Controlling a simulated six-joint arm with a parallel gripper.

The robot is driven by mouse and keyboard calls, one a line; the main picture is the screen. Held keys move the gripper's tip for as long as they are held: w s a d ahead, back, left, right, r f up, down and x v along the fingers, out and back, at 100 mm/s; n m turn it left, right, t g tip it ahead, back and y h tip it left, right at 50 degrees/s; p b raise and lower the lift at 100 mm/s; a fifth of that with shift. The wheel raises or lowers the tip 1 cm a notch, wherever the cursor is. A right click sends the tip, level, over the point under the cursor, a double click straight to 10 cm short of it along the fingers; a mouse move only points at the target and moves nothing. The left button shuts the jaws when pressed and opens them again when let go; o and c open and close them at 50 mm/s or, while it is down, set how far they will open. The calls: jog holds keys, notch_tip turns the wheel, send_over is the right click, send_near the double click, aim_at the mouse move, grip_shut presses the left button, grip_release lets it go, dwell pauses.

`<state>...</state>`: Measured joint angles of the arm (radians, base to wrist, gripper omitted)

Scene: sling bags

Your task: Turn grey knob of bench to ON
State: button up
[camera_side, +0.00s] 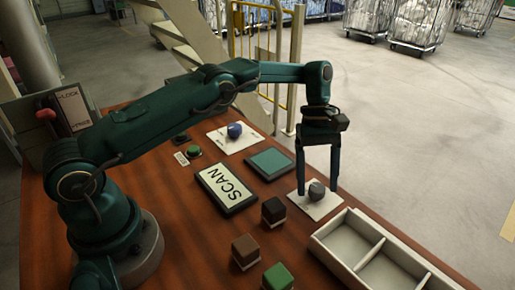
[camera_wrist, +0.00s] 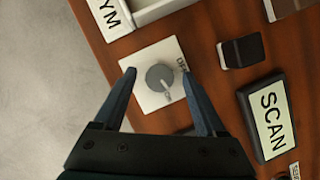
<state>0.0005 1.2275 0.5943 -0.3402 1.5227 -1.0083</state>
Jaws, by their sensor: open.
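The grey knob (camera_side: 317,191) is a round dial on a square white plate (camera_side: 327,209) near the table's far right edge. In the wrist view the knob (camera_wrist: 157,74) carries a pale pointer mark directed to the lower right, towards small lettering on the plate (camera_wrist: 152,104). Another label that looks like OFF sits at the plate's right edge; the small print is hard to read. My gripper (camera_side: 317,188) points down over the plate, its two fingers open on either side of the knob. In the wrist view my gripper (camera_wrist: 158,74) shows gaps between both fingertips and the knob.
A divided white tray (camera_side: 338,262) stands right of the plate. Black (camera_side: 273,210), brown (camera_side: 245,251) and green (camera_side: 277,276) blocks stand in front. A SCAN panel (camera_side: 227,188), teal pad (camera_side: 270,163), blue knob (camera_side: 234,130) and green button (camera_side: 194,151) lie to the left.

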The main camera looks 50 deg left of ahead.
jog(key=shift+n, duration=0.3)
jog(key=shift+s+n+t+h, duration=0.15)
jog(key=shift+n+t+h, duration=0.4)
jog(key=shift+n, duration=0.95)
jog(key=n+t, duration=0.2)
jog(key=n, duration=0.2)
jog(key=shift+s, duration=0.1)
jog(key=n+t+y, duration=0.1)
jog(key=n, duration=0.2)
jog(key=n+t, duration=0.1)
jog(key=n, duration=0.3)
jog(key=shift+s+d+y, duration=0.1)
jog(key=shift+s+y, duration=0.05)
jog(key=shift+y, duration=0.2)
jog(key=s+a+r+m+t, duration=0.1)
jog(key=s+r+m+t, duration=0.15)
jog(key=r, duration=0.55)
jog(key=s+a+r+m+t, duration=0.15)
jog(key=s+r, duration=0.25)
jog(key=r, duration=0.4)
jog(key=s+a+f+m+y, duration=0.1)
jog(key=s+a+m, duration=0.1)
jog(key=s+m, duration=0.5)
jog(key=s+a+f+m+g+y, duration=0.1)
jog(key=s+m, duration=0.6)
jog(key=m, duration=0.8)
jog(key=shift+s+a+m+y, duration=0.4)
jog(key=shift+a+y, duration=0.2)
jog(key=shift+a, duration=0.25)
